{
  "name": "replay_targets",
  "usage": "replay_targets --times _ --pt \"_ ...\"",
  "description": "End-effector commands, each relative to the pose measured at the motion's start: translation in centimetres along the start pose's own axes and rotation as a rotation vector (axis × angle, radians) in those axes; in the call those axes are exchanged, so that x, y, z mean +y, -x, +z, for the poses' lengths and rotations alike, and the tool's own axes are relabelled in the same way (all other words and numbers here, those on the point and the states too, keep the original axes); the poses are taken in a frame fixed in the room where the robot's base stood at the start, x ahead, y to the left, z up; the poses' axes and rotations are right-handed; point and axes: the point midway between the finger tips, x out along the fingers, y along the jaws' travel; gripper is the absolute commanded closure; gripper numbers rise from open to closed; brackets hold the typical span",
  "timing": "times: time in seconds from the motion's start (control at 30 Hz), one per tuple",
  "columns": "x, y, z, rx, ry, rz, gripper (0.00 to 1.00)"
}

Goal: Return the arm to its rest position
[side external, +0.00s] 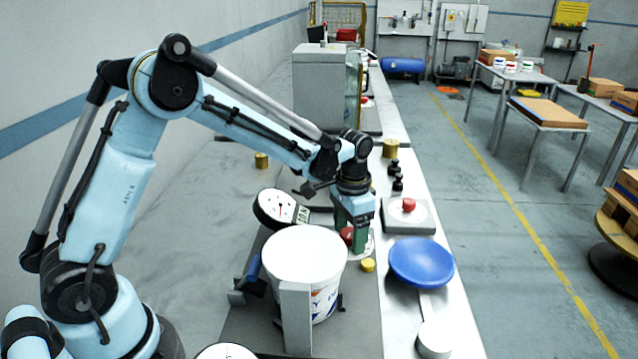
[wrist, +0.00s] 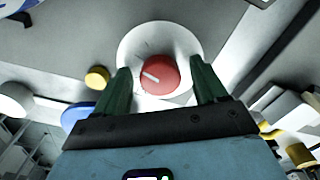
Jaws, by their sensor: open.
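My gripper (side external: 355,232) is low over the bench, behind the white bucket (side external: 304,262). In the wrist view my gripper (wrist: 160,82) has its two green fingers spread apart, with nothing held between them. A red knob (wrist: 158,75) with a white mark sits on a round white plate (wrist: 140,42) between and beyond the fingers. The red knob also shows in the side view (side external: 346,235), partly hidden by the gripper. I cannot tell whether the fingers touch it. My arm is bent, reaching out over the bench.
A dial gauge (side external: 277,208) stands left of the gripper. A yellow cap (side external: 368,265), a blue disc (side external: 421,261) and a red button on a grey base (side external: 409,206) lie to the right. Dark weights (side external: 396,176) and a grey box (side external: 319,85) stand behind.

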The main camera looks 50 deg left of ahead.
Motion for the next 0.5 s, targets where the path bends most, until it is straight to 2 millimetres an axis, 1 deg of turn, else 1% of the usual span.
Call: replay_targets --times 0.5 --pt "0.09 0.06 -0.02 0.000 0.473 0.000 0.29"
